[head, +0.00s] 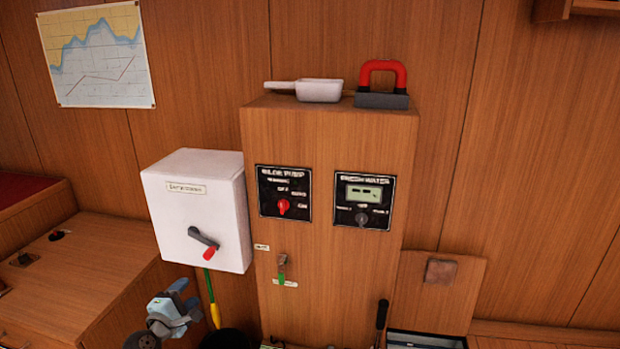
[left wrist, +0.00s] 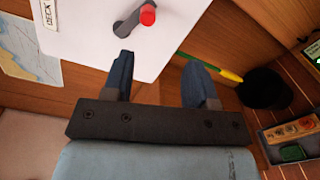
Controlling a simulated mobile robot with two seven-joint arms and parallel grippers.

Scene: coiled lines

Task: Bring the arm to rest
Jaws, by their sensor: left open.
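My left gripper (head: 187,296) is at the lower left in the head view, in front of the wooden wall and below the white box (head: 190,225). In the left wrist view its two dark blue fingers (left wrist: 160,70) stand wide apart with nothing between them. The white box (left wrist: 85,25) with its grey lever and red knob (left wrist: 147,15) lies beyond the fingertips, apart from them as far as I can tell. My right gripper does not show.
A wooden cabinet (head: 330,270) carries a bilge pump panel (head: 284,210) and a fresh water panel (head: 364,218). A white scoop (head: 319,91) and a red-handled block (head: 382,100) sit on top. A green-yellow handle (head: 213,300) stands beside the gripper, near a black bucket (left wrist: 265,88).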

